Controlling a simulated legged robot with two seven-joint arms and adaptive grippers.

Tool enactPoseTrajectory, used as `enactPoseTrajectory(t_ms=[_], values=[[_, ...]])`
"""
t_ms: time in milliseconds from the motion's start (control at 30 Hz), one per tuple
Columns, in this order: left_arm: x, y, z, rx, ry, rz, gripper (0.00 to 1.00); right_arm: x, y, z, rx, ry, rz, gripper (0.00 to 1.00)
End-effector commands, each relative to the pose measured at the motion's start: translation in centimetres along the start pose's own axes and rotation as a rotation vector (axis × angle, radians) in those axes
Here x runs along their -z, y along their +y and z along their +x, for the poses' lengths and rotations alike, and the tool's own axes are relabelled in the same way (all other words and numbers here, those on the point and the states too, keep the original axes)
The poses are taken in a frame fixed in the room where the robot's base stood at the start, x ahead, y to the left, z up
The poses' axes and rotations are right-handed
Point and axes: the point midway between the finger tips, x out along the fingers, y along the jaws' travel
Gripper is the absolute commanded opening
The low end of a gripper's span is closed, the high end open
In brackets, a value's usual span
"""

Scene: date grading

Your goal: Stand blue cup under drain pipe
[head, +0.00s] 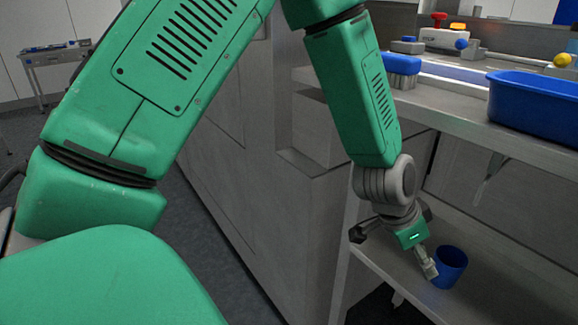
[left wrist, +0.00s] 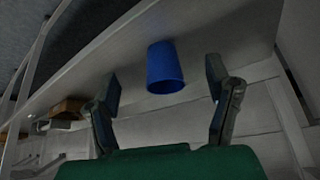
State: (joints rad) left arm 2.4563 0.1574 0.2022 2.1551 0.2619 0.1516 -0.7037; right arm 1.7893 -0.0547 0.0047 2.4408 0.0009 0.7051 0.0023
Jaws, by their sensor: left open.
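A blue cup (head: 449,268) stands upright on the lower shelf (head: 482,291). My left gripper (head: 429,264) reaches down at the cup's left side in the head view. In the left wrist view the left gripper (left wrist: 163,86) is open, and the cup (left wrist: 165,68) shows between its fingertips with a gap on each side. The fingers do not grip it. A pale slanted piece (head: 487,178) hangs below the upper counter; I cannot tell for sure if it is the drain pipe. My right gripper is not in view.
The upper counter (head: 440,106) overhangs the lower shelf. On it are a blue tub (head: 535,105) and a blue brush (head: 401,64). A grey cabinet (head: 243,170) stands left of the shelf. The shelf right of the cup looks clear.

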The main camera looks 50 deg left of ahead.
Motion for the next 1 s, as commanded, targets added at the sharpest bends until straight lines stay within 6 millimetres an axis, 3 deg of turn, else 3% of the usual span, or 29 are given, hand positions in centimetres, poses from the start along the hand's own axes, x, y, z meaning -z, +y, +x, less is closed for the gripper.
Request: enactPoseTrajectory(t_ms=[33, 100, 200, 300, 400, 500, 600, 1000], values=[[-4.1, 0.3, 2.2, 0.010, -0.068, -0.034, 0.72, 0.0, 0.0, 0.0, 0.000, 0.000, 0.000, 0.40], [-10.1, 0.7, 4.6, 0.036, -0.151, -0.096, 0.72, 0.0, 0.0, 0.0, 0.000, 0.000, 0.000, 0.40], [-18.9, 1.8, 6.7, 0.072, -0.261, -0.183, 0.72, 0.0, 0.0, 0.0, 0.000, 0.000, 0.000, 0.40], [-26.4, 3.1, 7.0, 0.096, -0.346, -0.254, 0.72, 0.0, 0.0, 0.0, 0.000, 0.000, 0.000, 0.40], [-31.7, 4.4, 6.5, 0.109, -0.405, -0.311, 0.72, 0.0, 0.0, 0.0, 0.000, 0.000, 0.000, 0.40], [-34.7, 5.3, 5.9, 0.116, -0.438, -0.349, 0.72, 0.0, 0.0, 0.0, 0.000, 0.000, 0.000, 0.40], [-35.9, 5.7, 5.6, 0.117, -0.451, -0.367, 0.72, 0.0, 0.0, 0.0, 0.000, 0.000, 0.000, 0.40], [-35.9, 5.7, 5.6, 0.118, -0.450, -0.371, 0.72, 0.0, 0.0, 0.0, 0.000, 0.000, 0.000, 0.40]])
